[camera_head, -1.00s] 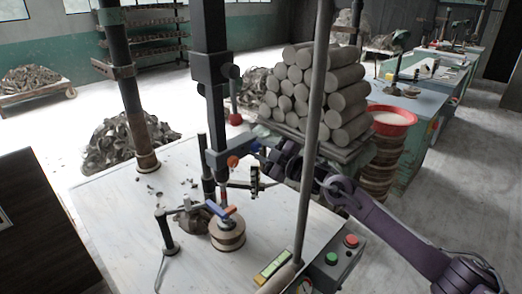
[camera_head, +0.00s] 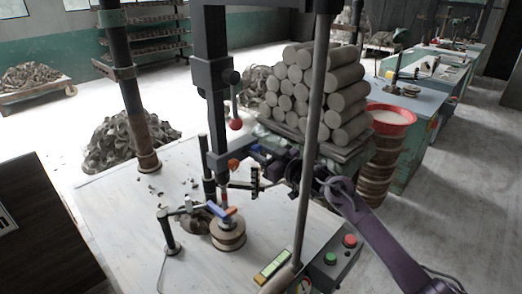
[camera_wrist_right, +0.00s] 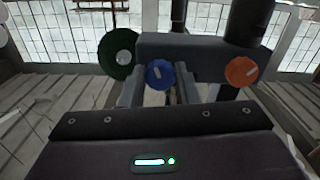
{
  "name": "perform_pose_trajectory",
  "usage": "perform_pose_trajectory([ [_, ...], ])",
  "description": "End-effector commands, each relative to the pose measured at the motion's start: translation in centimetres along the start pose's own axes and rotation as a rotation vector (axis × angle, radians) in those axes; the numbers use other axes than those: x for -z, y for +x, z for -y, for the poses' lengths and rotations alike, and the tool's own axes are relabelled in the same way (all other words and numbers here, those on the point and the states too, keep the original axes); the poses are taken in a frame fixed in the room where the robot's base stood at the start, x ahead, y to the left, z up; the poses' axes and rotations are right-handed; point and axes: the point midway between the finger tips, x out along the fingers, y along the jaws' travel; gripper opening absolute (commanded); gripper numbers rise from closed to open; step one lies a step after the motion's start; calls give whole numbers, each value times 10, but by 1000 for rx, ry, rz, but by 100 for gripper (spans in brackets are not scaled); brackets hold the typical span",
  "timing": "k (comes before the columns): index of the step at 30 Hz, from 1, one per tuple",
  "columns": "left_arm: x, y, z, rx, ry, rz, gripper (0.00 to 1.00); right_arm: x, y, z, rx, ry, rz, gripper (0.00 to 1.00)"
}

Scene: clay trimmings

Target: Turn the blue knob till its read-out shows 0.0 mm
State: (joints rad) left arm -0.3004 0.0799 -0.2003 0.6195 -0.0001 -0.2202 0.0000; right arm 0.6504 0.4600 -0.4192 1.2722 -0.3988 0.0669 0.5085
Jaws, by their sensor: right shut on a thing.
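The blue knob (camera_wrist_right: 158,74) sits on a dark housing in the right wrist view, with a pale mark on its face that leans slightly. My right gripper (camera_wrist_right: 158,90) has a finger on each side of it and is shut on it. In the head view my right gripper (camera_head: 272,157) reaches the press head from the right, and the blue knob is mostly hidden there. An orange knob (camera_wrist_right: 241,71) sits to the right on the same housing and also shows in the head view (camera_head: 233,164). No read-out figure is legible. My left gripper is out of view.
A thin upright post (camera_head: 310,135) stands in front of my right wrist. A control box with green and red buttons (camera_head: 334,256) is at the table's front right. A round clay-coloured block (camera_head: 228,241) sits under the press. Stacked clay rolls (camera_head: 318,100) stand behind.

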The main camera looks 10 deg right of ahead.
Motion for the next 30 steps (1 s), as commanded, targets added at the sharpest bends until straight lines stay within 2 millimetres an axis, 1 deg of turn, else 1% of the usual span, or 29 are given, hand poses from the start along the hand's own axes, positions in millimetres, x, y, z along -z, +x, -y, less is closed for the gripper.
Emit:
perform_pose_trajectory([
  [3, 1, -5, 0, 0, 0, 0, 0, 1, 0, 0, -1, 69, 0, 6],
  [10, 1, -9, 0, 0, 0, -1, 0, 1, 0, 0, -1, 151, -1, 6],
  [27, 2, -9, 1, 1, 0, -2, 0, 1, 0, -1, -2, 178, -2, 6],
  [28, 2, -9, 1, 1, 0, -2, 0, 1, 0, -1, -2, 178, -2, 32],
  [30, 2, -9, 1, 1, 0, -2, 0, 1, 0, -1, -2, 178, -2, 41],
])
